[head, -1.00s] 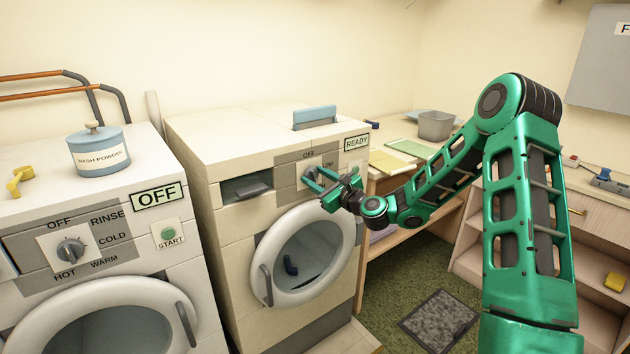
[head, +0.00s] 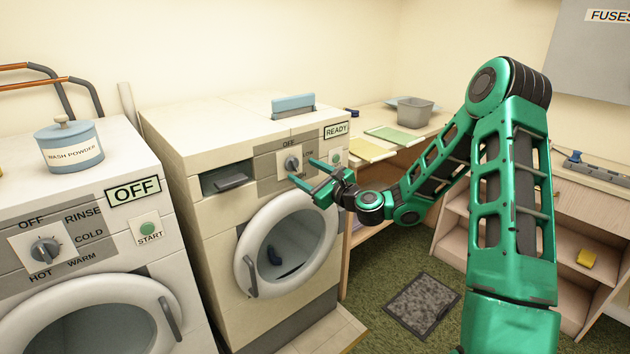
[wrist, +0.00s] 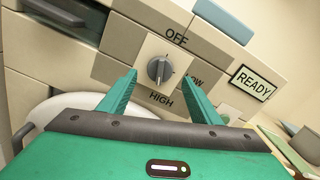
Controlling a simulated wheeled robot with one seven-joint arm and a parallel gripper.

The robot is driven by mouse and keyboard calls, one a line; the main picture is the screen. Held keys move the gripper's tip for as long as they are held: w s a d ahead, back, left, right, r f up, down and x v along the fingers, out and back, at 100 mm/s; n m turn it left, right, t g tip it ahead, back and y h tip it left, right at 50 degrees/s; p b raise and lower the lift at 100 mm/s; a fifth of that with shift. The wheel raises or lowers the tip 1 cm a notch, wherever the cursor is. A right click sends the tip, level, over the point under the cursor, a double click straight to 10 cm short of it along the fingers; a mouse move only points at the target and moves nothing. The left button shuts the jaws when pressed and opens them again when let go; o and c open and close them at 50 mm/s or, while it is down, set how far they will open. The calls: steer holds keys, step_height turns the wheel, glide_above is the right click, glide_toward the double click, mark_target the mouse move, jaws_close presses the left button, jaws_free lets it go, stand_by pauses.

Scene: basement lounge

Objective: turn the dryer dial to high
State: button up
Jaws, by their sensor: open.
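The dryer (head: 215,140) is the cream machine in the middle of the head view, with a sign reading READY. Its grey dial (head: 291,163) sits on a white plate on the front panel. In the wrist view the dial (wrist: 160,70) is near the middle, with OFF above right, LOW to the right and HIGH below. Its ridge runs roughly up and down; I cannot tell which end is the pointer. My gripper (head: 300,170) is open and empty in front of the dial. Its fingers (wrist: 160,78) flank the dial in the wrist view, seemingly without touching it.
The washer (head: 90,240) at left reads OFF and carries a wash powder tin (head: 69,146). A light-blue item (head: 293,105) lies on the dryer's top. A counter with a grey bin (head: 408,112) is at right. A dark mat (head: 424,303) lies on the green floor.

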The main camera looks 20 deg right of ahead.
steer(key=v, duration=0.6)
stand_by(0.3)
